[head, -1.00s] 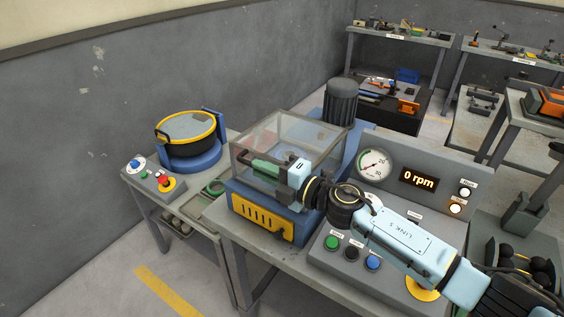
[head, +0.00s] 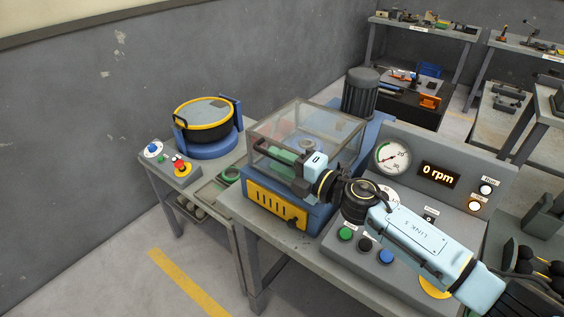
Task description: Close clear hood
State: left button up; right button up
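The clear hood (head: 306,115) is a see-through box with grey edges on top of a blue machine base (head: 312,219) with a yellow slotted front panel (head: 268,203). It looks level and low over the base, but my gripper hides part of its front lower edge, so I cannot tell if it is fully seated. Greenish and reddish shapes show dimly through it. My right gripper (head: 286,166) reaches in from the right, with its dark fingers at the hood's front side. Contact and finger spacing are unclear. My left gripper is out of view.
A grey control panel (head: 440,150) with a dial, a "0 rpm" display and buttons stands right of the hood. A dark motor (head: 361,95) rises behind it. A round blue-and-yellow machine (head: 207,122) stands left. Worktables fill the back right; floor is clear front left.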

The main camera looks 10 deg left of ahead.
jog(key=shift+d, duration=0.1)
jog(key=v, duration=1.3)
